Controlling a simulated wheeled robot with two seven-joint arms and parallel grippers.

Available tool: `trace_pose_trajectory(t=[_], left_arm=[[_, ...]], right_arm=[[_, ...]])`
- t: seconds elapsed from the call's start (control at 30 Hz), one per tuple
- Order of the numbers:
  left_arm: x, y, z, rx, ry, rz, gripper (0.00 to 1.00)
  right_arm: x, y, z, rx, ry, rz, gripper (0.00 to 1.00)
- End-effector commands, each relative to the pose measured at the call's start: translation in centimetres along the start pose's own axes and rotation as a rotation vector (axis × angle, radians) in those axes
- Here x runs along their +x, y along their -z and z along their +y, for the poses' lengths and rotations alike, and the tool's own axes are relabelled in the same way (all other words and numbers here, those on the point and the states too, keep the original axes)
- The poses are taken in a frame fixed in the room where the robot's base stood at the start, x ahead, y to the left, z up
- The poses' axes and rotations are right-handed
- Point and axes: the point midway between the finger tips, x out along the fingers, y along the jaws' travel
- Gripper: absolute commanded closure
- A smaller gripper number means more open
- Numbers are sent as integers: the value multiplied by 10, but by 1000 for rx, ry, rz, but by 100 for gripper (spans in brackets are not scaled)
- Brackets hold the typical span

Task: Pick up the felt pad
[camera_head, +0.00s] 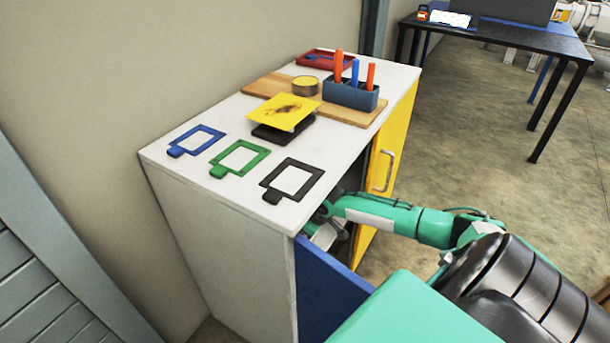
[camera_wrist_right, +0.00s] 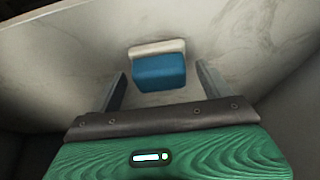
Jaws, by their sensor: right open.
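In the right wrist view, a small block with a blue body (camera_wrist_right: 160,72) and a cream layer (camera_wrist_right: 157,47) along its far side lies on a pale surface. It looks like the felt pad. My right gripper (camera_wrist_right: 160,68) is open, with one finger on each side of the block and gaps on both sides. I cannot tell how far the fingertips are above it. In the head view my right arm (camera_head: 395,217) reaches into the cabinet below its top, and the gripper is mostly hidden there. The block does not show in the head view. My left gripper is not in view.
The cabinet top (camera_head: 235,116) carries blue, green and black frames, a stained yellow sheet (camera_head: 284,111) over a dark pad, a wooden board (camera_head: 335,107), a blue holder (camera_head: 350,95) and a red tray (camera_head: 325,60). An open blue door (camera_head: 325,290) and a yellow door (camera_head: 385,165) flank the arm.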

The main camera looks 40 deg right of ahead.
Motion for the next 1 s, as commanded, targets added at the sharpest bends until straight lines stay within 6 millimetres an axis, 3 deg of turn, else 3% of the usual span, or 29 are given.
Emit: trace_pose_trajectory(t=[0.13,0.37,0.77,1.0], left_arm=[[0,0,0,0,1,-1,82],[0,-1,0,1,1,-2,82],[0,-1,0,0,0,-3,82],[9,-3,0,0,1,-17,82]], right_arm=[[0,0,0,0,0,0,22],[0,0,0,0,0,0,67],[-6,2,0,0,-1,0,69],[-36,15,1,-2,-2,2,69]])
